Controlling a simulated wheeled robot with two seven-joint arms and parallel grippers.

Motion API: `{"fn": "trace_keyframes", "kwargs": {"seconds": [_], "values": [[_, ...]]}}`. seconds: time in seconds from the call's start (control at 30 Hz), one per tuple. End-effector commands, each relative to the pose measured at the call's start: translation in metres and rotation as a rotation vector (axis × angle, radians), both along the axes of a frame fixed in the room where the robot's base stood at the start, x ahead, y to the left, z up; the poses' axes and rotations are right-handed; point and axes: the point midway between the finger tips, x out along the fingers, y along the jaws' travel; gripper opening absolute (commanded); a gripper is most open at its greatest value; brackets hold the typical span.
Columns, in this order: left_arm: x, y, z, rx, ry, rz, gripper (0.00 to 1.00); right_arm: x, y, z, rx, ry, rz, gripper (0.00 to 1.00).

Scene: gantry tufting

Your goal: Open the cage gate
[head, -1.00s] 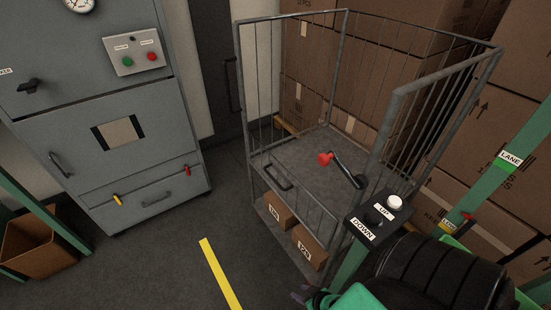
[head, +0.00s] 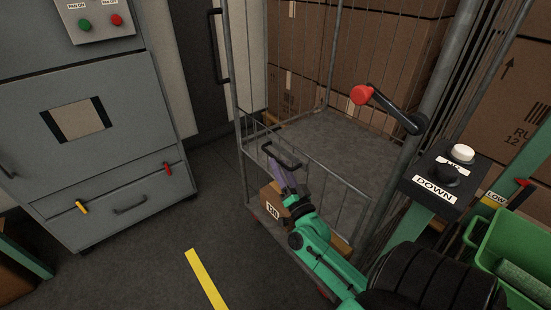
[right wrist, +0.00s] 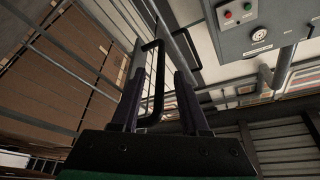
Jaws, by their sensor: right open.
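The cage gate (head: 322,190) is the low barred panel across the front of the wire roll cage (head: 237,90). It appears closed. Its black bar handle (head: 281,151) is near the top left of the panel. My right gripper (head: 277,168) reaches up to this handle from below, in front of the gate. In the right wrist view, the handle (right wrist: 158,85) stands between the two open fingers of the gripper (right wrist: 159,75); I see no clear contact. A black lever with a red knob (head: 361,95) is by the cage's right front post. My left gripper is out of view.
A grey cabinet (head: 75,165) with yellow and red levers stands at the left. A black UP/DOWN button box (head: 440,175) and a green bin (head: 510,245) are at the right. The floor before the gate is open.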

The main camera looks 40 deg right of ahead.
Motion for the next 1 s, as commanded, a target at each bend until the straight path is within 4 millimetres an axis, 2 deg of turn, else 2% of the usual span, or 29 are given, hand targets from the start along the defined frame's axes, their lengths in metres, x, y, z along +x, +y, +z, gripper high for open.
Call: {"fn": "trace_keyframes", "kwargs": {"seconds": [0.1, 0.2, 0.47, 0.6, 1.0], "values": [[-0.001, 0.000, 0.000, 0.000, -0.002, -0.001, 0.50, 0.021, -0.006, 0.008, 0.000, -0.003, -0.001, 0.45], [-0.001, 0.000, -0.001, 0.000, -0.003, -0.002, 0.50, 0.030, -0.008, 0.011, -0.001, 0.000, 0.000, 0.45], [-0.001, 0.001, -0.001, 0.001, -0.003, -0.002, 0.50, 0.033, -0.009, 0.011, -0.001, 0.001, 0.000, 0.45], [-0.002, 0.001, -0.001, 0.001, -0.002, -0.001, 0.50, 0.032, -0.009, 0.011, -0.001, 0.001, 0.000, 0.00], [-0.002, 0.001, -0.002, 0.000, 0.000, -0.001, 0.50, 0.032, -0.008, 0.010, -0.001, 0.002, 0.001, 0.00]]}}
